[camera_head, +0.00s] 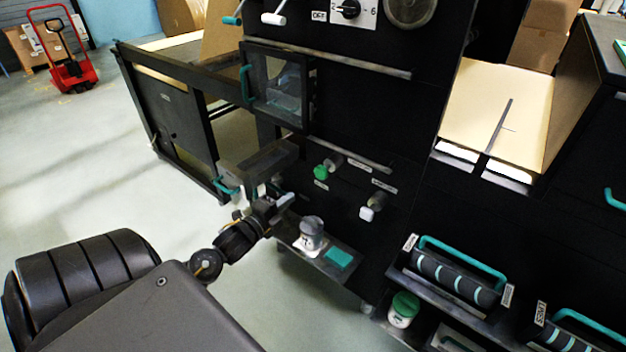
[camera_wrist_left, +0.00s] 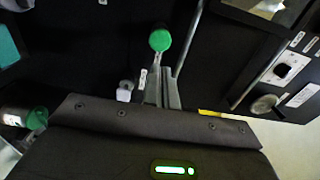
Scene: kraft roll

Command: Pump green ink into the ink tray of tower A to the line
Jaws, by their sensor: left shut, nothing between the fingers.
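A green round knob (camera_head: 322,171) sticks out of the black machine front, with a small label below it; it also shows in the left wrist view (camera_wrist_left: 160,40). A white knob (camera_head: 367,213) is lower right of it and shows in the wrist view (camera_wrist_left: 124,92). A dark, open-topped tray (camera_head: 262,163), seemingly the ink tray, juts out at left with a teal handle. Its ink level and any line cannot be made out. My left gripper (camera_head: 289,199) is shut and empty, below left of the green knob. In the wrist view its fingertips (camera_wrist_left: 156,72) point towards that knob; contact cannot be told.
Below the gripper, a shelf (camera_head: 320,262) holds a white-and-grey can (camera_head: 311,236) and a teal block (camera_head: 338,257). A glazed door (camera_head: 275,85) with a teal handle is above the tray. Handled roller units (camera_head: 455,279) and a green-lidded jar (camera_head: 403,308) are lower right.

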